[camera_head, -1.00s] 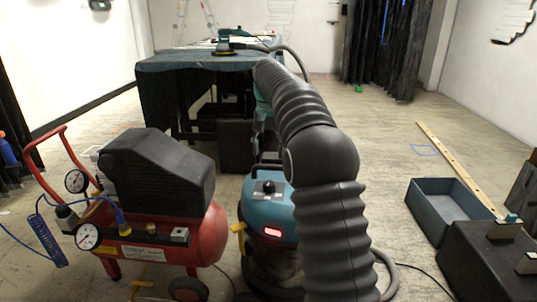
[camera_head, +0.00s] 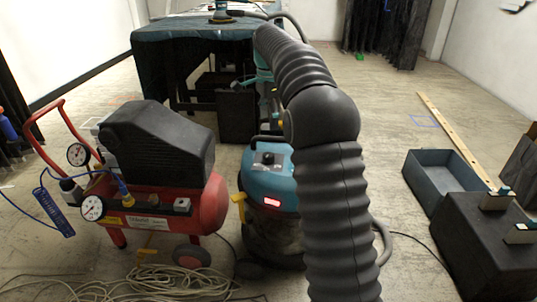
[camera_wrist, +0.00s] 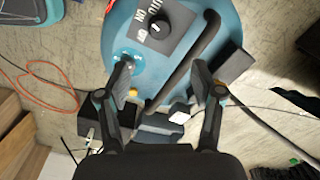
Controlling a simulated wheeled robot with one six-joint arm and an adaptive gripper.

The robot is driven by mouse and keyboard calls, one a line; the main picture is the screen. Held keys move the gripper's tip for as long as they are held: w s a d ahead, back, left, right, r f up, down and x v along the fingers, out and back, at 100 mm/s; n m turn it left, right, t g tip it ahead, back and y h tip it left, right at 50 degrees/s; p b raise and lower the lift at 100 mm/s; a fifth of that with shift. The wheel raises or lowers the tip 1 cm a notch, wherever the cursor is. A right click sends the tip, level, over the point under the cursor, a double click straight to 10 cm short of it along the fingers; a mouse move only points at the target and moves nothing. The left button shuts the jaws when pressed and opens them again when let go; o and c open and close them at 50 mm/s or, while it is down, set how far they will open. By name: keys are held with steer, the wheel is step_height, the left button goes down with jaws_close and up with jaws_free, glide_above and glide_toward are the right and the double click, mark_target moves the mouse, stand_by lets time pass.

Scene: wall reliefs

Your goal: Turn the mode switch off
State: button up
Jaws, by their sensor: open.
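The mode switch is a round black knob (camera_wrist: 160,24) on a dark labelled panel (camera_wrist: 176,35) on top of a blue vacuum (camera_wrist: 222,22). The lettering is upside down in the wrist view. A small pale mark shows on the knob, but I cannot tell for sure which label it points to. In the head view the knob (camera_head: 268,158) sits on the vacuum's blue lid (camera_head: 284,182), above a lit red panel. My gripper (camera_wrist: 161,76) is open and empty. Its fingers appear below the knob in the wrist view, apart from it.
A black handle bar (camera_wrist: 186,68) crosses the lid beside the knob. A red compressor (camera_head: 205,205) stands left of the vacuum, with a coiled hose (camera_head: 180,281) before it. A draped table (camera_head: 160,40) is behind. An open grey box (camera_head: 428,190) is at right.

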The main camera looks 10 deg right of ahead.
mark_target(268, 154)
step_height(268, 154, down, 13)
steer(key=b, duration=0.3)
steer(key=shift+f, duration=0.15)
steer(key=c, duration=1.1)
